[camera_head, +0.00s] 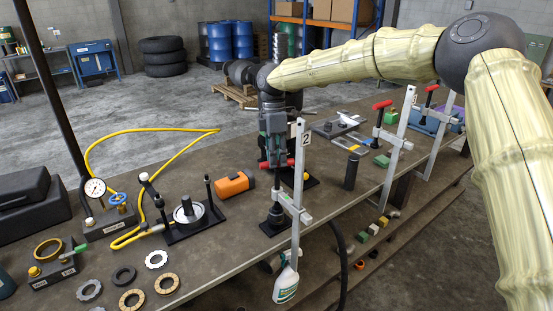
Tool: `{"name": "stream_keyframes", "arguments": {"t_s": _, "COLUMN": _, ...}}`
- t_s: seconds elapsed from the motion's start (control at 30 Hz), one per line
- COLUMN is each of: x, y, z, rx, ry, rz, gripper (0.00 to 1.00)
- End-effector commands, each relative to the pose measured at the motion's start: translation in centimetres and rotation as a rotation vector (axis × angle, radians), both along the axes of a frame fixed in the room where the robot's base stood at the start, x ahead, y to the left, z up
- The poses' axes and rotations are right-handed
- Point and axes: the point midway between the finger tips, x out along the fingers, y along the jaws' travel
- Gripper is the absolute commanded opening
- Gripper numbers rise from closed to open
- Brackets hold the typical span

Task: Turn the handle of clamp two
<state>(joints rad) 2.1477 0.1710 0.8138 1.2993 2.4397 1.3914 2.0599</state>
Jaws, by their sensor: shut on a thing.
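Clamp two is a grey bar clamp (296,224) with a "2" label (306,139) at its top; it stands at the bench's front edge, its bar nearly upright. Its red handle (291,162) is a crossbar, with red showing on both sides of my fingers. My gripper (273,165) points down from above and is shut on the handle. The fingers hide the handle's middle and the upper screw. Below the gripper, a dark round part (276,214) sits under the clamp on a black base plate.
More clamps with red handles (381,104) stand along the edge to the right. A dark cylinder (351,171) stands to the right. A yellow hose (150,143) loops at left.

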Motion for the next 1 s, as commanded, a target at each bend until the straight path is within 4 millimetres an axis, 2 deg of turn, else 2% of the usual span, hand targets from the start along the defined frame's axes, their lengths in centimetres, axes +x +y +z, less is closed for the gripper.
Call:
{"name": "stream_keyframes", "arguments": {"t_s": 0.3, "x": 0.19, "y": -0.06, "z": 0.32, "rx": 0.003, "ry": -0.005, "rz": -0.118, "gripper": 0.00}}
{"name": "stream_keyframes", "arguments": {"t_s": 0.83, "x": 0.17, "y": -0.06, "z": 0.32, "rx": 0.003, "ry": -0.005, "rz": -0.140, "gripper": 0.00}}
{"name": "stream_keyframes", "arguments": {"t_s": 0.87, "x": 0.17, "y": -0.06, "z": 0.32, "rx": 0.003, "ry": -0.005, "rz": -0.140, "gripper": 0.23}}
{"name": "stream_keyframes", "arguments": {"t_s": 0.97, "x": 0.15, "y": -0.05, "z": 0.27, "rx": 0.003, "ry": -0.004, "rz": -0.139, "gripper": 0.41}}
{"name": "stream_keyframes", "arguments": {"t_s": 1.0, "x": 0.13, "y": -0.05, "z": 0.22, "rx": 0.002, "ry": -0.004, "rz": -0.139, "gripper": 0.41}}
